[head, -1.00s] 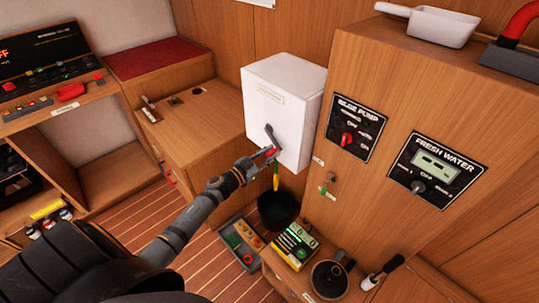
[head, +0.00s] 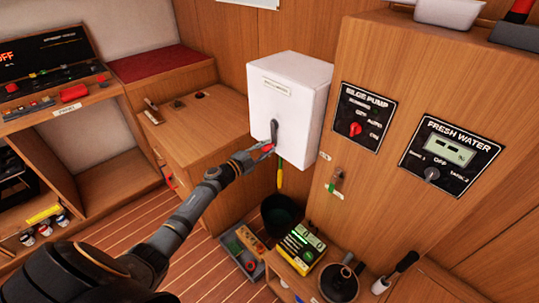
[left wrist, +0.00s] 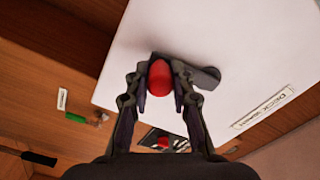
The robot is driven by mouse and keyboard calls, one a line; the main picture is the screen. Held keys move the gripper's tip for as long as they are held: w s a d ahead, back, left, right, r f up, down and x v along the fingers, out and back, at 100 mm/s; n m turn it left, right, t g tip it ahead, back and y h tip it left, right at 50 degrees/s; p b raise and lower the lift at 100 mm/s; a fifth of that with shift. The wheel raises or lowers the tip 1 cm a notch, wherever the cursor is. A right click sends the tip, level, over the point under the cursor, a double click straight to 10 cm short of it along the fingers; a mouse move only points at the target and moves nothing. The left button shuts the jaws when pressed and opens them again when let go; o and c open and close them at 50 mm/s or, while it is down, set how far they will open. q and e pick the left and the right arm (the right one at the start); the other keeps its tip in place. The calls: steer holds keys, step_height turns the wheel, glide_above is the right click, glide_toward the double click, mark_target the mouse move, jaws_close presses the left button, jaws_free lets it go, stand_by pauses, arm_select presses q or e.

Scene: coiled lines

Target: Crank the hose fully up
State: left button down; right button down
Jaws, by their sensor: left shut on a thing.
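A white box-shaped hose reel (head: 290,100) is fixed to the wooden wall; its label shows in the left wrist view. On its front is a dark crank (head: 274,130) with a red knob (left wrist: 160,78). The crank arm points roughly down in the head view. My left gripper (head: 262,151) is shut on the knob, with one finger on each side of it in the left wrist view. A short yellow-green hose end (head: 280,175) hangs below the reel. The hose inside the reel is hidden. My right gripper is not in view.
A dark bucket (head: 279,213) stands below the hose. A grey tray (head: 243,252) and a yellow-green device (head: 299,248) are near it. A wooden cabinet with the bilge pump panel (head: 366,117) and fresh water panel (head: 450,157) stands close at the right.

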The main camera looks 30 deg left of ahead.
arm_select(q)
steer(key=a+m+b, duration=0.1)
steer(key=m, duration=0.1)
steer(key=w+a+m+b, duration=0.1)
steer(key=a+m+b, duration=0.1)
steer(key=m, duration=0.1)
steer(key=a+r+m+b, duration=0.1)
steer(key=a+m+b, duration=0.1)
steer(key=m, duration=0.1)
steer(key=shift+w+a, duration=0.15)
steer(key=shift+w, duration=0.25)
steer(key=m, duration=0.1)
steer(key=a+r+m+b, duration=0.1)
steer(key=m+b, duration=0.1)
steer(key=shift+w+a+r+m, duration=0.25)
steer(key=shift+a+r+m, duration=0.05)
steer(key=shift+r, duration=0.1)
steer(key=shift+w+a+r+m+b, duration=0.1)
steer(key=shift+a+r+m+b, duration=0.2)
steer(key=shift+r+m, duration=0.4)
steer(key=shift+w+a+r+m+b, duration=0.15)
steer(key=shift+r+m+b, duration=0.25)
steer(key=shift+m, duration=0.6)
steer(key=c, duration=1.1)
jaws_free()
